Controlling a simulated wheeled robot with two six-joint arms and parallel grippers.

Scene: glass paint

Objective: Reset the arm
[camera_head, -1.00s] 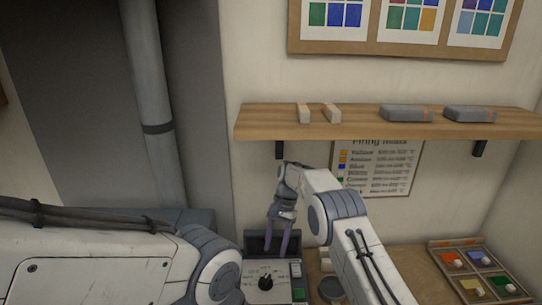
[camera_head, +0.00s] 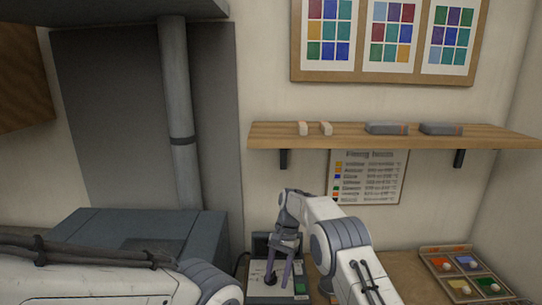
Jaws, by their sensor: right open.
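My right gripper (camera_head: 279,272) points down with its jaws apart, in front of a small control box (camera_head: 257,290) with a dark knob (camera_head: 270,279) and a green button. It overlaps the knob in the picture; I cannot tell whether it touches it. Nothing shows between its fingers. My right arm (camera_head: 342,245) comes up from the bottom of the picture. My left arm (camera_head: 100,285) crosses the lower left, and its gripper is out of the picture.
A wooden shelf (camera_head: 350,133) holds several small blocks. A firing chart (camera_head: 375,177) hangs below it. A tray (camera_head: 434,263) of coloured squares stands on the counter at right. A grey box-shaped unit (camera_head: 100,230) stands at left beside a vertical pipe (camera_head: 179,110).

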